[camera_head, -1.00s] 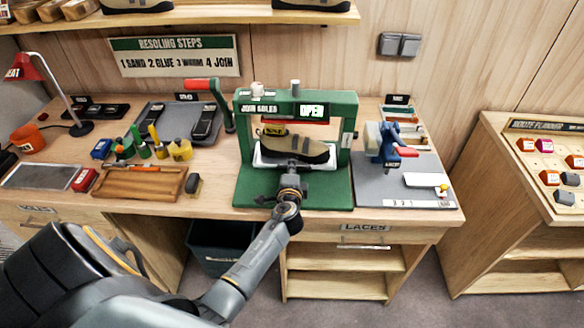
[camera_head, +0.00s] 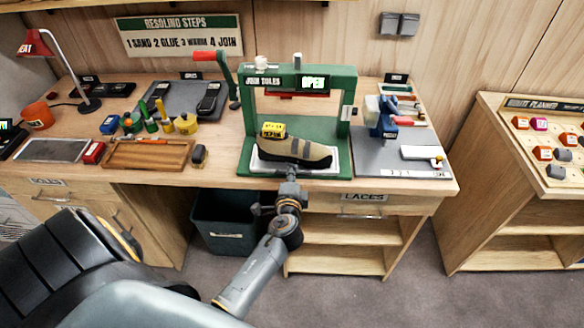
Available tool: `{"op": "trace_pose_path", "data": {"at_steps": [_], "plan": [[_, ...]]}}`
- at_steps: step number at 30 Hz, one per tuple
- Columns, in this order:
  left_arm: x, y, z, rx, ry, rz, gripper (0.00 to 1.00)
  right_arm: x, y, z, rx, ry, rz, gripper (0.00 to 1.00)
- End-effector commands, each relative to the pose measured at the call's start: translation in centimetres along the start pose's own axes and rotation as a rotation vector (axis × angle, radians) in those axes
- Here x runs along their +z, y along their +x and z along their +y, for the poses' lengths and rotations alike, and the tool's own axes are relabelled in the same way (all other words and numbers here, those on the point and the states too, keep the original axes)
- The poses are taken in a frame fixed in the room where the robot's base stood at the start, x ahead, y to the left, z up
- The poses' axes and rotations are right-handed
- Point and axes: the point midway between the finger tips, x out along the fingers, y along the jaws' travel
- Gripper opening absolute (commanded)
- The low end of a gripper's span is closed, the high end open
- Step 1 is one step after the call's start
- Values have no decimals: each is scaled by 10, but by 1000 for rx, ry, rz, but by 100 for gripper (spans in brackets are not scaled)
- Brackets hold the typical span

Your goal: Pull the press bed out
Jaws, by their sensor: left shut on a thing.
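The green press (camera_head: 347,90) stands on the workbench, with "JOIN SOLES" and "OPEN" on its top beam. Its white press bed (camera_head: 341,160) is out at the front of the green base, clear of the beam. A tan and black climbing shoe (camera_head: 305,150) with a yellow tag lies on the bed, toe to the right. My left gripper (camera_head: 288,174) is at the bed's front edge, shut on the bed's front; the grip itself is small and partly hidden by the wrist. My right gripper is not in view.
A red-handled lever (camera_head: 228,75) rises at the press's left side. A blue clamp tool (camera_head: 383,120) stands to the right, and a wooden tray (camera_head: 150,154) to the left. A dark bin (camera_head: 222,222) sits below the bench. The floor in front is open.

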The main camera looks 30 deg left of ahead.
Motion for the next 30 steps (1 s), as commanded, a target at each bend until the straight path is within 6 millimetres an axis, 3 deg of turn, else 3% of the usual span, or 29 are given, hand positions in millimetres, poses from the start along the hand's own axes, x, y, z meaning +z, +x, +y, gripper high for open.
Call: {"op": "trace_pose_path", "data": {"at_steps": [4, 9, 10, 13, 23, 30], "plan": [[0, -2, 1, 2, 0, 1, 0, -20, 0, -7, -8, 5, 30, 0], [0, -2, 1, 2, -1, 0, 0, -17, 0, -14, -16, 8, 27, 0], [0, -2, 1, 1, -1, 0, 15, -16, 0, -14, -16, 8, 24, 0], [0, -2, 1, 1, -1, 0, 34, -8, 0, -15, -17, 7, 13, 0], [0, -4, 1, 2, -1, 0, 34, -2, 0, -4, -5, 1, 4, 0], [0, -38, 3, 6, -3, 0, 34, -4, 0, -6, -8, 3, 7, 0]]}}
